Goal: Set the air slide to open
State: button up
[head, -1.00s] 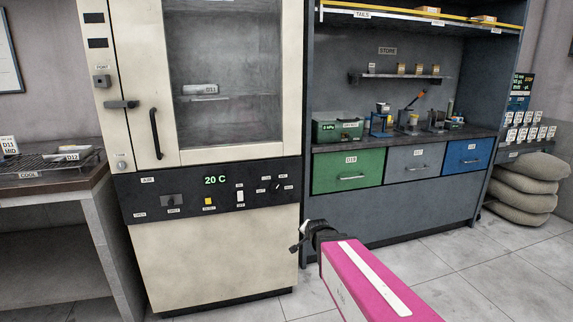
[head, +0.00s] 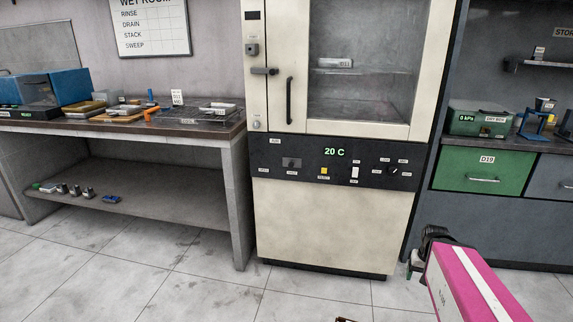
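The oven-like cabinet (head: 325,222) stands in the middle of the head view with a black control panel (head: 310,178). The air slide (head: 291,163) is a small grey piece at the left of this panel, below an AIR label (head: 275,141). Small labels sit below it, too small to read surely, and I cannot tell the slide's exact position. My gripper (head: 413,266) is a dark shape at the end of my pink arm, low and right of the cabinet, apart from the panel. Its fingers are too small and turned away to judge.
A bench (head: 240,190) stands left, and a green drawer (head: 482,176) right.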

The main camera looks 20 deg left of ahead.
aim_at(290, 162)
jog(key=u, duration=1.2)
